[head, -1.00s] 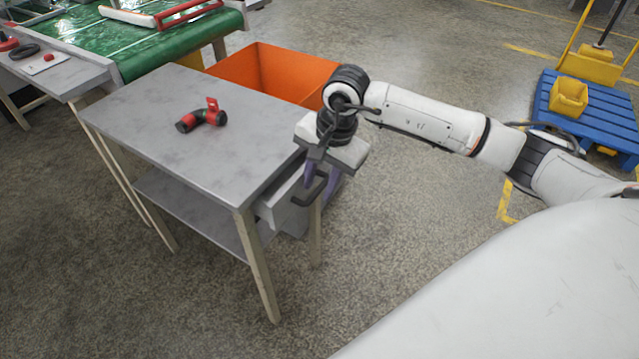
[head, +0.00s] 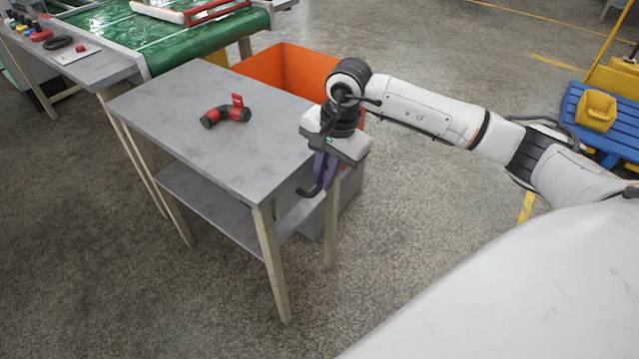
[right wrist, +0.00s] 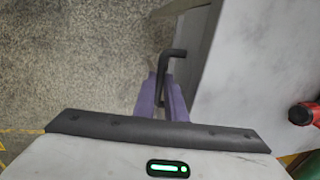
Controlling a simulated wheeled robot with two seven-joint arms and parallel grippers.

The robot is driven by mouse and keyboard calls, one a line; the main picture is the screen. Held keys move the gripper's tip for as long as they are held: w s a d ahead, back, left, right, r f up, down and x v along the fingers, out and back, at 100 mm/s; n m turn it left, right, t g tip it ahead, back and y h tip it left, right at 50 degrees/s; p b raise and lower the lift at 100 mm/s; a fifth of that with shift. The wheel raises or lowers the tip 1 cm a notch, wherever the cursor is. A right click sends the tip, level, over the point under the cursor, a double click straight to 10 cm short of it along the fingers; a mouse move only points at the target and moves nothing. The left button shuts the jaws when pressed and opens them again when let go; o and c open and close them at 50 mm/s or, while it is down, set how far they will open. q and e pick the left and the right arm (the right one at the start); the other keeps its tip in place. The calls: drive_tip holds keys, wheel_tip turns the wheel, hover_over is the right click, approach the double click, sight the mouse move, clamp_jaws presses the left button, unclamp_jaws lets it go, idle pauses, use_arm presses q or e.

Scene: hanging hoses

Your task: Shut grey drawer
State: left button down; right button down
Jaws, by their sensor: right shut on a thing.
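The grey table (head: 210,130) stands left of my right arm. The grey drawer (right wrist: 196,45) sits under the tabletop's right edge, with its front close to that edge; it is mostly hidden, and I cannot tell if a small gap is left. Its black bar handle (right wrist: 172,53) sticks out towards my right gripper (head: 323,175). The purple fingers point down beside the table and are closed around the handle; they also show in the right wrist view (right wrist: 160,85). My left gripper is not in view.
An orange bin (head: 285,70) stands behind the table, and a green conveyor (head: 190,40) is at the back left. Open concrete floor lies in front and to the right.

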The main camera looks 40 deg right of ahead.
drive_tip(key=shift+w+a+r, duration=0.1)
drive_tip(key=shift+w+a, duration=0.05)
drive_tip(key=shift+w, duration=0.05)
drive_tip(key=c, duration=1.8)
unclamp_jaws()
use_arm(q)
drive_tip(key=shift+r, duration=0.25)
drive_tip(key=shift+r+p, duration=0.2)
drive_tip(key=shift+p, duration=0.75)
use_arm(e)
drive_tip(key=r, duration=0.3)
drive_tip(key=s+r, duration=0.1)
drive_tip(key=r, duration=0.2)
drive_tip(key=s+r, duration=0.1)
drive_tip(key=r, duration=0.3)
drive_tip(key=shift+d, duration=0.35)
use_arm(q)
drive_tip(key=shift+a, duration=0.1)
